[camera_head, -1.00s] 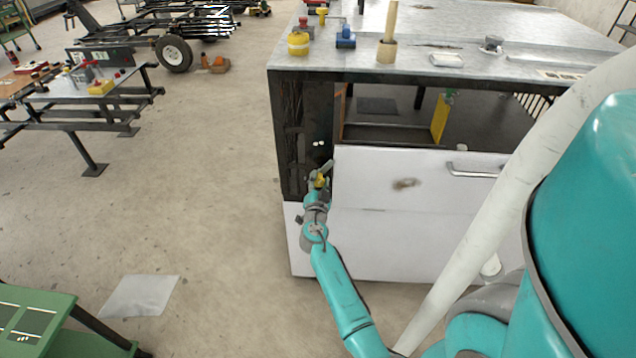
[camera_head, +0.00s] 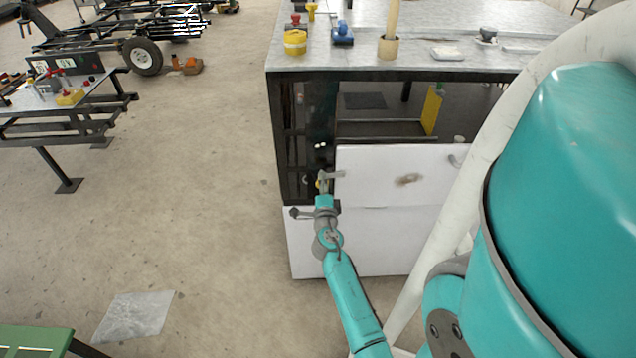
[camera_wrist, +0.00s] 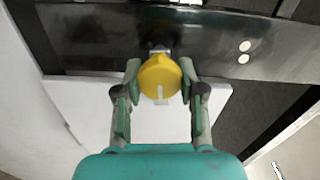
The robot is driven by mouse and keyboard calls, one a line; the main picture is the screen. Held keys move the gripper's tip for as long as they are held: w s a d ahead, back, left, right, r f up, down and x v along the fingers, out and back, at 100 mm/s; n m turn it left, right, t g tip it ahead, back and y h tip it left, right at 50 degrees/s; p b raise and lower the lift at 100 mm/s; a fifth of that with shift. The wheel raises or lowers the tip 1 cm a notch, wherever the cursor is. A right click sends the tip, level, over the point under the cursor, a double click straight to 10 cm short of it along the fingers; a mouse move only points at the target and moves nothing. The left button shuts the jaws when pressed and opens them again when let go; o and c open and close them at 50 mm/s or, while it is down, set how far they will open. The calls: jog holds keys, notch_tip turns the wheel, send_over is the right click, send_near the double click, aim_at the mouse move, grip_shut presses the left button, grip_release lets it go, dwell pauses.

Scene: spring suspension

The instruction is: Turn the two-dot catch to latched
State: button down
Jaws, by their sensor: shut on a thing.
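The two-dot catch shows in the wrist view as a round yellow knob (camera_wrist: 160,76) with a pale mark pointing down the picture, toward the white panel. Two white dots (camera_wrist: 244,52) sit on the dark post beside it; they also show in the head view (camera_head: 321,145). My gripper (camera_wrist: 160,70) is shut on the knob, one finger on each side. In the head view my gripper (camera_head: 324,184) is at the upper left corner of the white panel (camera_head: 375,165). A small grey bar (camera_head: 333,174) there reaches right to the panel's edge. The knob is mostly hidden there.
The metal bench top (camera_head: 440,30) above carries a yellow roll (camera_head: 295,42), a blue item (camera_head: 342,36) and a wooden post in a holder (camera_head: 388,46). An open bay lies behind the panel.

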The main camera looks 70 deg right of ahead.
jog(key=shift+m, duration=0.5)
jog(key=c, duration=0.7)
grip_release()
jog(key=shift+o, duration=0.2)
jog(key=v, duration=0.7)
jog(key=shift+a, duration=0.25)
jog(key=shift+s, duration=0.1)
